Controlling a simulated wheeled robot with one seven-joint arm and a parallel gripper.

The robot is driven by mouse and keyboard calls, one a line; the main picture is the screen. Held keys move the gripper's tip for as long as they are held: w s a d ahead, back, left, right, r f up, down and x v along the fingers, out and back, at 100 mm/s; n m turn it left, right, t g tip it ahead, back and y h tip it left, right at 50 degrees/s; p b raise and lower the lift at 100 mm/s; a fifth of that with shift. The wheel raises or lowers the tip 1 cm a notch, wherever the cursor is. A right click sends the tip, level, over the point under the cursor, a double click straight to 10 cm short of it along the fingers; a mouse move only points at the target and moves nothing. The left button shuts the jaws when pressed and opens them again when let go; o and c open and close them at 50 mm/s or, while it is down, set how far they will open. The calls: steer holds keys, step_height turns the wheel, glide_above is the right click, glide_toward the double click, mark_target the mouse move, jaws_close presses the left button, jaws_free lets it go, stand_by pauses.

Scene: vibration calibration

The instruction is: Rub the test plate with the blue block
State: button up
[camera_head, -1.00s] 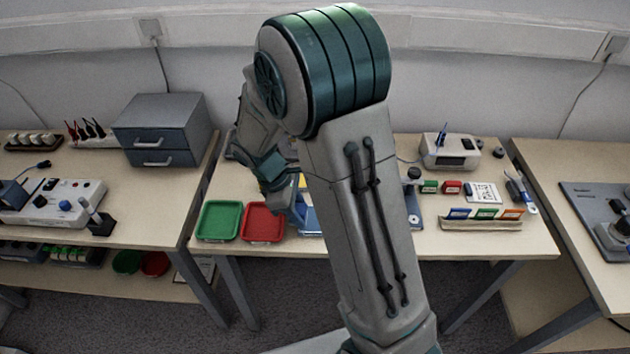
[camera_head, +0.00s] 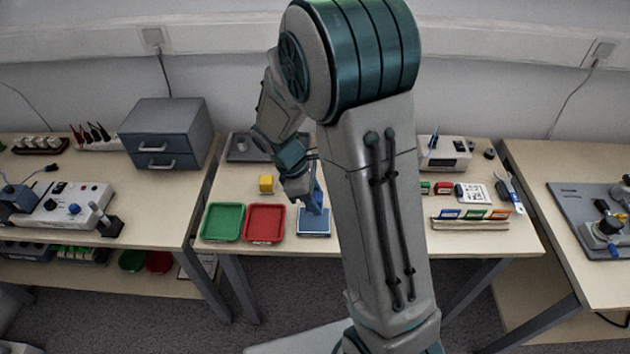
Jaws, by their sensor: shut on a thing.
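My gripper (camera_head: 310,203) points down over the middle table, left of my upper arm. It is shut on the blue block (camera_head: 316,198), which is partly hidden by the fingers.
A red tray (camera_head: 265,238) and a green tray (camera_head: 222,237) sit left of the plate. A colour-card rack (camera_head: 470,224) is at the right. My arm hides the table's middle.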

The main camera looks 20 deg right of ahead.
steer(key=shift+r+p, duration=0.85)
steer(key=shift+r, duration=0.45)
steer(key=shift+f, duration=0.1)
